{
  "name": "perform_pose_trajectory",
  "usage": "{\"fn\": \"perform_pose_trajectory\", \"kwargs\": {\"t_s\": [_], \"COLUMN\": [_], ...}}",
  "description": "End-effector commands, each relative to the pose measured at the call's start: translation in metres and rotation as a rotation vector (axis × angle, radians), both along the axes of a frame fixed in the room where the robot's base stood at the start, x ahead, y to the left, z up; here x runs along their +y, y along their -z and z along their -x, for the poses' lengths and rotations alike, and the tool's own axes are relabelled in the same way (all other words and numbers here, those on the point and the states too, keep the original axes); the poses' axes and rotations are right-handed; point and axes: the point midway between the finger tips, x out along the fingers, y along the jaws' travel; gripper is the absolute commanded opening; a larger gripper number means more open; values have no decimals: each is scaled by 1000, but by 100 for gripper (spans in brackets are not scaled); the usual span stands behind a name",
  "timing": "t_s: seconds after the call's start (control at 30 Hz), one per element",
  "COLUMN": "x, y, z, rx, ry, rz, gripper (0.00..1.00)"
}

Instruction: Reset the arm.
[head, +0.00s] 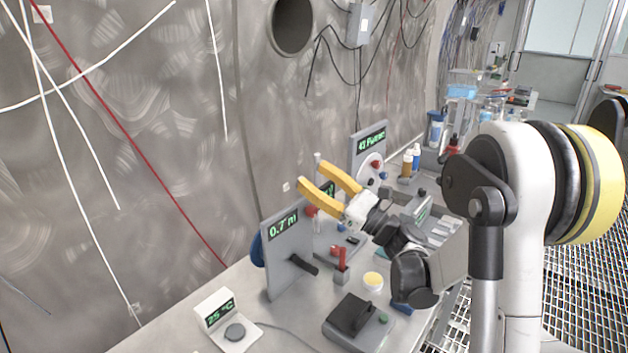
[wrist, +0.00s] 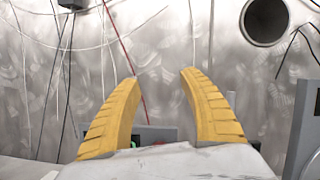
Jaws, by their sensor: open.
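My gripper (head: 331,187) has two yellow fingers and is open and empty. In the head view it is above the bench, its fingers pointing up and left toward the steel wall, behind the grey panel reading "0.7" (head: 283,228) in the picture. In the wrist view my gripper (wrist: 160,85) shows its two fingers spread apart, with only wall and the top of a grey panel between them. My arm reaches in from the right and hides part of the bench.
The bench (head: 262,331) holds a "25 °C" display (head: 215,311), a dark device (head: 357,318), a red-handled part (head: 341,262), a yellow-topped round container (head: 373,281) and a taller display panel (head: 368,148). Bottles (head: 411,160) stand farther back. Cables hang along the wall.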

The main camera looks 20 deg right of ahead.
Motion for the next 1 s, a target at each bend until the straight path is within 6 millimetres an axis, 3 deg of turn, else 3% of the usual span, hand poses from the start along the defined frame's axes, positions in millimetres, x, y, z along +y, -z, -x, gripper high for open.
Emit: {"fn": "perform_pose_trajectory", "kwargs": {"t_s": [0.13, 0.27, 0.4, 0.47, 0.6, 0.77, 0.9, 1.0], "x": [9, 43, 82, 93, 105, 90, 57, 33], "y": [0, 3, 20, 29, 57, 92, 116, 125], "z": [3, 17, 50, 67, 120, 189, 242, 269], "rx": [0, -9, -54, -83, -187, -358, -532, -641], "ry": [2, 10, -3, -17, -87, -224, -388, -502], "rz": [54, 290, 676, 842, 1271, 1772, 2163, 2375], "gripper": [50, 50, 50, 50, 50, 50, 50, 50]}}
